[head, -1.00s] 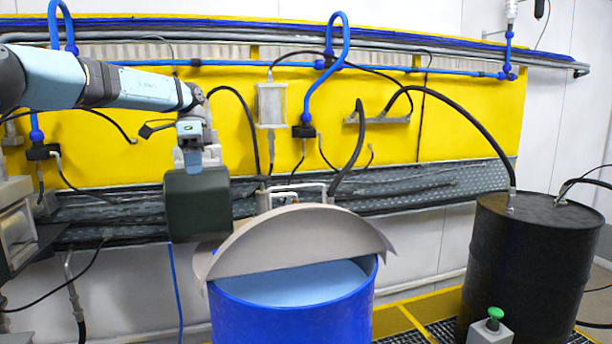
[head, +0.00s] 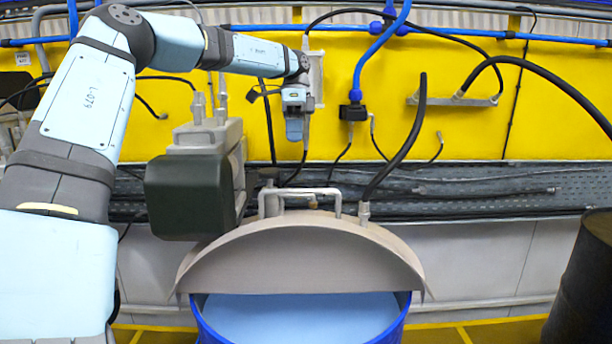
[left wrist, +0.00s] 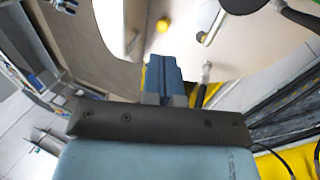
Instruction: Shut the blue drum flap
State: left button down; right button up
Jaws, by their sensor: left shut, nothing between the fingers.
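The blue drum (head: 204,328) stands at the bottom centre of the head view, with pale blue showing inside it. Its beige half-round flap (head: 300,260) is tilted up over the rear of the opening, so the front is uncovered. My left gripper (head: 295,130) points down with its fingers together and empty. It appears in the head view above the flap's top edge, apart from it. Its blue fingers show in the left wrist view (left wrist: 163,72), over a beige surface (left wrist: 255,50) that seems to be the drum's cover. My right gripper is out of view.
A dark green motor block (head: 190,197) stands just left of the flap. A pale pipe handle (head: 300,193) and a black hose (head: 405,150) rise behind it. A black drum (head: 585,285) stands at the right edge. A yellow wall panel (head: 450,130) is behind.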

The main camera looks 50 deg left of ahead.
pick_arm(q)
jog(key=s+d+f+p, duration=0.2)
jog(key=s+d+f, duration=0.3)
jog(key=f, duration=0.4)
jog(key=shift+d+p, duration=0.25)
jog(key=shift+p, duration=0.15)
